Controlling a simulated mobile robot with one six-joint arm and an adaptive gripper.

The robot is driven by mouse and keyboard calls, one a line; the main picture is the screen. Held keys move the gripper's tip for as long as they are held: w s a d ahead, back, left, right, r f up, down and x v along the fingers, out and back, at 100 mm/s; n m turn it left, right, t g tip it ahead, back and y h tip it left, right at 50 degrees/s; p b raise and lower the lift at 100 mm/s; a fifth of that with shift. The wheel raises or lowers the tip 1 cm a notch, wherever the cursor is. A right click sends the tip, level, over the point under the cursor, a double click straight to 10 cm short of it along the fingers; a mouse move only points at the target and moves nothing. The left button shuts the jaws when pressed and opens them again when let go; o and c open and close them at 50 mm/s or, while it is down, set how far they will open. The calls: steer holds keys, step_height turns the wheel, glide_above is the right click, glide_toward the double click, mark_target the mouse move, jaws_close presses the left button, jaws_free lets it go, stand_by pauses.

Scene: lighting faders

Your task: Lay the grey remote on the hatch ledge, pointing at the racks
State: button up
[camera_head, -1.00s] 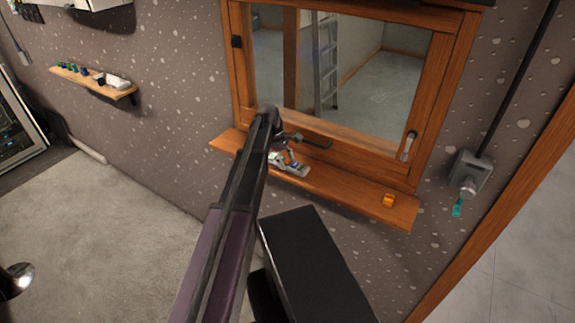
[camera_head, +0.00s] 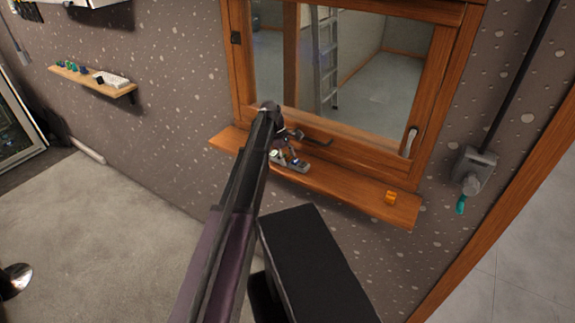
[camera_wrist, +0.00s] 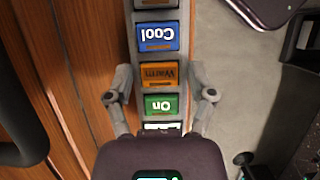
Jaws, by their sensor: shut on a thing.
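The hatch ledge (camera_head: 345,185) is a long wooden shelf under the wood-framed hatch window. The grey remote (camera_head: 291,165) is at its left-middle part. In the wrist view the grey remote (camera_wrist: 160,92) has blue "Cool", orange "Warm" and green "On" buttons, seen upside down. My gripper (camera_head: 285,150) is shut on the remote; in the wrist view its fingers (camera_wrist: 161,93) press its two long sides. Wood of the ledge shows left of the remote there and floor to its right, so it lies over the ledge's edge. I cannot tell whether it touches the wood.
A small shelf (camera_head: 95,82) with several items is at left.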

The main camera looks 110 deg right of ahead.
steer(key=shift+f+b, duration=0.5)
steer(key=shift+f, duration=0.35)
steer(key=o, duration=1.2)
steer(key=p+v, duration=1)
steer(key=v, duration=0.1)
steer(key=shift+a, duration=0.1)
steer(key=shift+w+d+r+p, duration=0.1)
steer(key=shift+d+r+p, duration=0.1)
steer(key=shift+r+p, duration=0.4)
stand_by(0.3)
